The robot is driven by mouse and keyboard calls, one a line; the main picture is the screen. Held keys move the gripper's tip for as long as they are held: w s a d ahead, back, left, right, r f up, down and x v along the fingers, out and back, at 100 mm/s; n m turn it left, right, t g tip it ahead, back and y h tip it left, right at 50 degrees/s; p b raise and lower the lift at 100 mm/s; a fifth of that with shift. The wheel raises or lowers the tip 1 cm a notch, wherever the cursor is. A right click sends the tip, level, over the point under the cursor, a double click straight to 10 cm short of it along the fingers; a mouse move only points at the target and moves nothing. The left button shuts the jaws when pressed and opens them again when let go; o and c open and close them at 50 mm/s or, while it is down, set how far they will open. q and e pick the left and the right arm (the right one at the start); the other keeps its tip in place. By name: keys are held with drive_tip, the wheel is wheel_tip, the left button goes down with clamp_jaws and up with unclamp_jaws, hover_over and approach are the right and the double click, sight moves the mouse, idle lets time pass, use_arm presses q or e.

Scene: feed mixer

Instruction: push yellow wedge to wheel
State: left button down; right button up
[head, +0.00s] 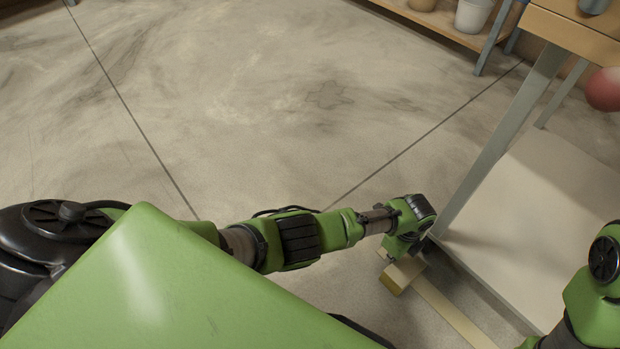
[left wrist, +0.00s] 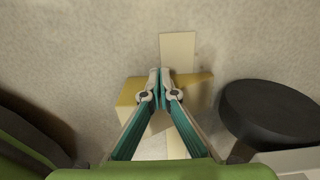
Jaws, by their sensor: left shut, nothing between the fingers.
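The yellow wedge (head: 394,283) lies on the floor by the near corner of a pale low platform, with a long flat strip (head: 455,314) running from it to the lower right. In the left wrist view the yellow wedge (left wrist: 131,92) is behind and on both sides of my left gripper (left wrist: 160,73), which is shut and empty. Whether the fingertips touch it I cannot tell. A dark round wheel (left wrist: 268,113) stands to the right of the wedge, with a gap between them. My left gripper (head: 402,247) points down over the wedge in the head view. My right gripper is out of view.
The pale platform (head: 545,205) and a grey table leg (head: 495,145) stand right of the wedge. A shelf with pots (head: 472,15) is at the back. A red round thing (head: 604,90) is at the right edge. The floor to the left is clear.

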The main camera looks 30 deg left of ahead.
use_arm(q)
drive_tip(key=shift+a, duration=0.1)
idle(0.5)
drive_tip(key=shift+r, duration=0.25)
wheel_tip(320, 180, up, 12)
drive_tip(key=shift+f, duration=0.25)
